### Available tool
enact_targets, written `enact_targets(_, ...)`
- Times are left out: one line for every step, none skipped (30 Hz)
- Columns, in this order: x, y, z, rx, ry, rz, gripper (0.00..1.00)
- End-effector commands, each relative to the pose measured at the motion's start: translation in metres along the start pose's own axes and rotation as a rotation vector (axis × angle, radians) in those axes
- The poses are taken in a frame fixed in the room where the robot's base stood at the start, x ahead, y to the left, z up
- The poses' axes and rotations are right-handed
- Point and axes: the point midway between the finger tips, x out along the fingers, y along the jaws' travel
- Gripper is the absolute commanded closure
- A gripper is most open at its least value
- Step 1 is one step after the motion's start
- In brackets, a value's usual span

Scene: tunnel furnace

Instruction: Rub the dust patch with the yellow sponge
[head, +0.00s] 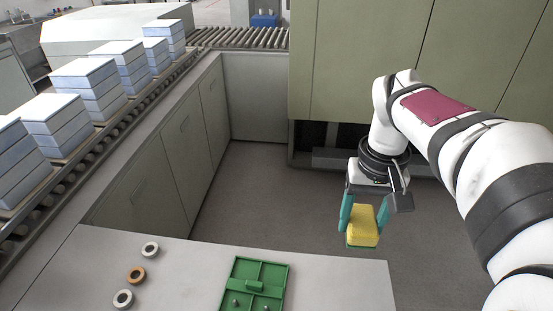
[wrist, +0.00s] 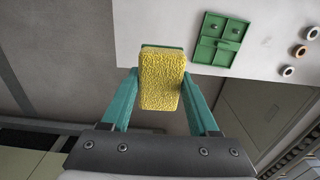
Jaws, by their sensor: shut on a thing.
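The yellow sponge (head: 362,226) has a green layer on its lower side. My gripper (head: 360,222) is shut on it, with a teal finger on either side. In the head view it is held up near the far right edge of the pale table (head: 335,280). In the wrist view the sponge (wrist: 161,80) sits between the two teal fingers of my gripper (wrist: 160,85), over the table's edge. I cannot make out a dust patch in either view.
A green divided tray (head: 254,285) lies on the table, also in the wrist view (wrist: 219,40). Left of it are three rings, one of them orange-brown (head: 136,275). A roller conveyor (head: 105,130) with stacked blocks (head: 86,85) runs along the left. Green cabinets (head: 365,60) stand behind.

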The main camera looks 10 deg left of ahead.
Motion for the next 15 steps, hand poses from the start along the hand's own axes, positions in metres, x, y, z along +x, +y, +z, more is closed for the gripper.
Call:
enact_targets(0.002, -0.003, -0.002, -0.009, -0.001, 0.0, 0.91)
enact_targets(0.003, -0.007, -0.004, -0.019, -0.002, 0.0, 0.91)
enact_targets(0.006, -0.015, -0.009, -0.037, -0.003, 0.0, 0.91)
enact_targets(0.01, -0.022, -0.013, -0.056, -0.004, 0.0, 0.91)
enact_targets(0.013, -0.031, -0.018, -0.077, -0.004, 0.001, 0.91)
enact_targets(0.02, -0.044, -0.024, -0.109, -0.005, 0.002, 0.91)
enact_targets(0.025, -0.056, -0.029, -0.136, -0.005, 0.002, 0.91)
enact_targets(0.031, -0.069, -0.034, -0.164, -0.006, 0.003, 0.91)
enact_targets(0.038, -0.087, -0.039, -0.201, -0.006, 0.003, 0.91)
enact_targets(0.045, -0.102, -0.043, -0.231, -0.006, 0.003, 0.91)
enact_targets(0.052, -0.117, -0.046, -0.261, -0.007, 0.003, 0.91)
enact_targets(0.062, -0.139, -0.049, -0.303, -0.006, 0.004, 0.91)
enact_targets(0.07, -0.156, -0.051, -0.335, -0.007, 0.004, 0.91)
enact_targets(0.078, -0.173, -0.051, -0.369, -0.006, 0.005, 0.91)
enact_targets(0.09, -0.197, -0.05, -0.412, -0.007, 0.004, 0.91)
